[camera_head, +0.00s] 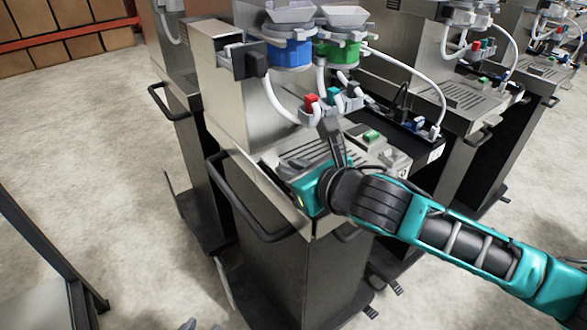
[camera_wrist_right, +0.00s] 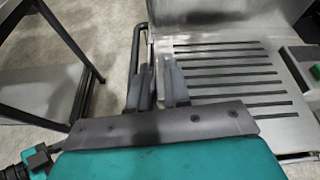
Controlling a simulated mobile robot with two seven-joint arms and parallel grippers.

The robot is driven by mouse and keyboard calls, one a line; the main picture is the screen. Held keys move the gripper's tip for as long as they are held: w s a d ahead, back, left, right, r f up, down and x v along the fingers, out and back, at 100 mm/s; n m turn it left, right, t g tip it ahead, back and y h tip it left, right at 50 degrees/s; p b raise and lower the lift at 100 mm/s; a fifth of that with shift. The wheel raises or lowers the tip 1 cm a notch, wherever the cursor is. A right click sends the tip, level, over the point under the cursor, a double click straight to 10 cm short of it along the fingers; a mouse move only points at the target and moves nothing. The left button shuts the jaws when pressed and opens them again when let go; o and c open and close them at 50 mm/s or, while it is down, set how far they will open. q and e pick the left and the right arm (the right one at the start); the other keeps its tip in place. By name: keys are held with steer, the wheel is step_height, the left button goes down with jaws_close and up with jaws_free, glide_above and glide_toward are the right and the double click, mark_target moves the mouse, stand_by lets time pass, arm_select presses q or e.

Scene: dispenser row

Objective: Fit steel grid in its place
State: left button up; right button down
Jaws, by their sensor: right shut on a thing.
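The steel grid (camera_wrist_right: 228,76) is a flat plate with several dark parallel slots. It lies level at the front of the nearest dispenser, and it also shows in the head view (camera_head: 306,153). My right gripper (camera_wrist_right: 160,88) is shut on the grid's left edge in the wrist view. In the head view the teal right hand (camera_head: 309,190) is low over the dispenser's front, and the fingertips are hard to make out. I cannot tell whether the grid is fully seated. Small grey tips at the bottom edge of the head view may be my left gripper (camera_head: 188,325).
The nearest dispenser (camera_head: 225,85) has blue (camera_head: 289,52) and green (camera_head: 340,50) containers, with hoses and small valves above the grid. A dark handle (camera_head: 238,205) sticks out in front. More dispensers stand to the right. Concrete floor (camera_head: 90,140) is clear at left.

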steer(key=shift+f+b, duration=0.35)
steer(key=shift+f, duration=0.4)
steer(key=c, duration=1)
jaws_free()
